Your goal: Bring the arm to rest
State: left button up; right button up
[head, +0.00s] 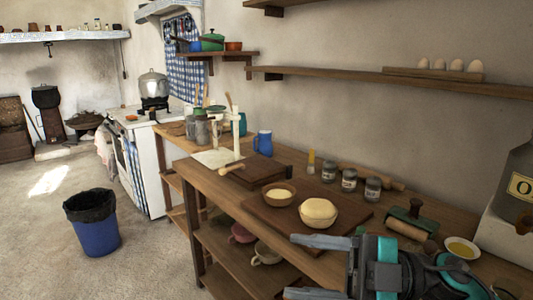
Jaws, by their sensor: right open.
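My right gripper (290,266) reaches in from the bottom right, in front of the wooden worktable (352,240). Its two grey fingers point left and stand well apart, with nothing held between them. The gripper overlaps the table's front edge in the picture; whether it touches the edge I cannot tell. My left arm and gripper are not in view.
Behind the gripper, a board (270,213) bears a small bowl (280,194) and a bowl with dough (319,211). A blue bin (97,235) stands on open floor.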

jog(key=w+d+f+m+t+h, duration=0.35)
jog(key=f+m+t+h, duration=0.25)
jog(key=f+m+t, duration=0.4)
jog(key=w+d+f+m+t+h, duration=0.2)
jog(key=d+f+m+t+h, duration=0.45)
jog(key=m, duration=0.55)
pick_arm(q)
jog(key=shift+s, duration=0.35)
pick_arm(e)
jog(key=s+d+f+m+g+h, duration=0.1)
jog(key=s+f+g+h, duration=0.1)
jog(key=s+f, duration=0.4)
jog(key=s+d+f+m+g+h, duration=0.1)
jog(key=s+f, duration=0.5)
jog(key=f, duration=0.7)
jog(key=m+g+h, duration=0.1)
jog(key=g+h, duration=0.1)
jog(key=shift+f+g+h, duration=0.3)
jog(key=shift+g+h, duration=0.05)
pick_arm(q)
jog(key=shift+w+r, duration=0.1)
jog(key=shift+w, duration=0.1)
